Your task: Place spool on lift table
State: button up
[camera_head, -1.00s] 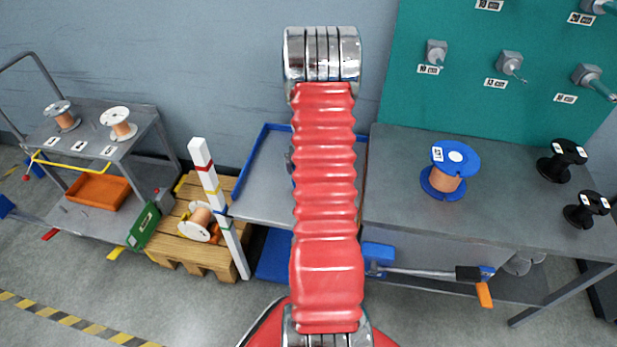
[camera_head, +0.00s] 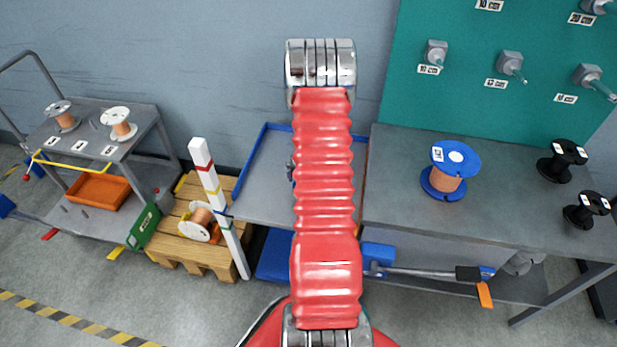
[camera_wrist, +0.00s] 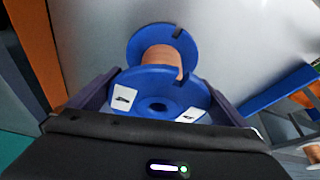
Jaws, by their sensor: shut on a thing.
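A blue spool with copper wire (camera_wrist: 165,60) is between the fingers of my gripper (camera_wrist: 160,92) in the wrist view; the gripper is shut on it. Two white labels show on its near flange. The grey lift table (camera_head: 258,190) with blue edges stands in the middle of the head view, partly hidden behind my arm. In the wrist view its grey top (camera_wrist: 235,40) lies beyond the held spool, with a blue edge at the right. I cannot tell whether the spool touches it. My gripper and the held spool are hidden by my arm in the head view.
Another blue spool (camera_head: 448,184) and two black spools (camera_head: 562,162) stand on the right workbench (camera_head: 400,160). A striped post (camera_head: 220,205) and a wooden pallet (camera_head: 175,222) with a white spool stand left of the lift table. A cart (camera_head: 88,130) with white spools is farther left.

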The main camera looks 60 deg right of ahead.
jog(key=o, duration=1.1)
jog(key=shift+v, duration=6.05)
jog(key=shift+w, duration=0.1)
